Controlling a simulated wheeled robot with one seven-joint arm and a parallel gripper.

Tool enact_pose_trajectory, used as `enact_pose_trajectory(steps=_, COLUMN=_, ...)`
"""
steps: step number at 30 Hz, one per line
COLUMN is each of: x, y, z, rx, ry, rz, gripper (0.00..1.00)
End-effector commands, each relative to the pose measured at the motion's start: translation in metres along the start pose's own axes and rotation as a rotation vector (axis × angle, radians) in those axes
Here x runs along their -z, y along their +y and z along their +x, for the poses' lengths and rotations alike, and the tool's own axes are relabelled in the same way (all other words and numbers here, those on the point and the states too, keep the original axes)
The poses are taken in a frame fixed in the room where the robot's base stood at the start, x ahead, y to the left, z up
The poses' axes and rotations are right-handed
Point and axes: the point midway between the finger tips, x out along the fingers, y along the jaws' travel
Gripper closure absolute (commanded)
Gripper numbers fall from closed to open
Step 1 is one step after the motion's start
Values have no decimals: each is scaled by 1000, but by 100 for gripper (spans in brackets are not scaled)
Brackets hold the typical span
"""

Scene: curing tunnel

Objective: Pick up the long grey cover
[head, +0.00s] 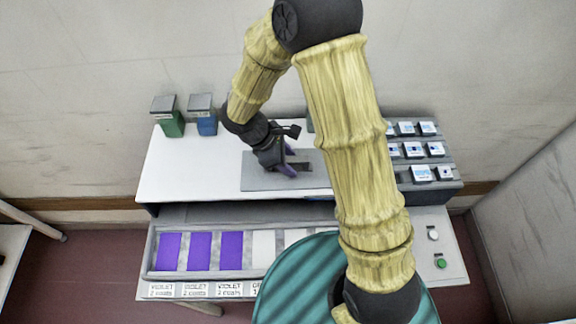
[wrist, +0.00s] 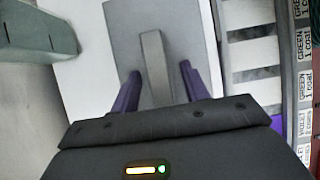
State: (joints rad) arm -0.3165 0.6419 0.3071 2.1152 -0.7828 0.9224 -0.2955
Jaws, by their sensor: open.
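The long grey cover (head: 254,172) lies flat on the white top of the machine, with a raised bar handle on it. In the wrist view the cover (wrist: 194,22) shows its grey bar handle (wrist: 155,62) running up the middle. My gripper (head: 290,162) is over the cover, its purple fingers pointing down. In the wrist view my gripper (wrist: 160,72) is open, one finger on each side of the handle, with visible gaps. Whether the fingertips touch the plate I cannot tell. My arm hides the cover's right end in the head view.
Green (head: 171,122) and blue (head: 206,122) containers stand at the back left of the white top (head: 185,170). A front tray holds violet panels (head: 200,250) and pale ones above labels. A rack of small boxes (head: 421,173) is right; a green button (head: 441,263) sits front right.

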Motion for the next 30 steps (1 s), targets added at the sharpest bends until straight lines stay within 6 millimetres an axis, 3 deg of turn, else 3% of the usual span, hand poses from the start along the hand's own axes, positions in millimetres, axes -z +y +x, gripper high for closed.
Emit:
enact_pose_trajectory(steps=8, x=0, y=0, z=0, rx=0, ry=0, rz=0, gripper=56)
enact_pose_trajectory(steps=15, x=0, y=0, z=0, rx=0, ry=0, rz=0, gripper=100)
enact_pose_trajectory(steps=25, x=-1, y=0, z=-3, rx=-1, ry=1, rz=2, gripper=100)
enact_pose_trajectory(steps=30, x=-9, y=1, z=-16, rx=-3, ry=1, rz=4, gripper=100)
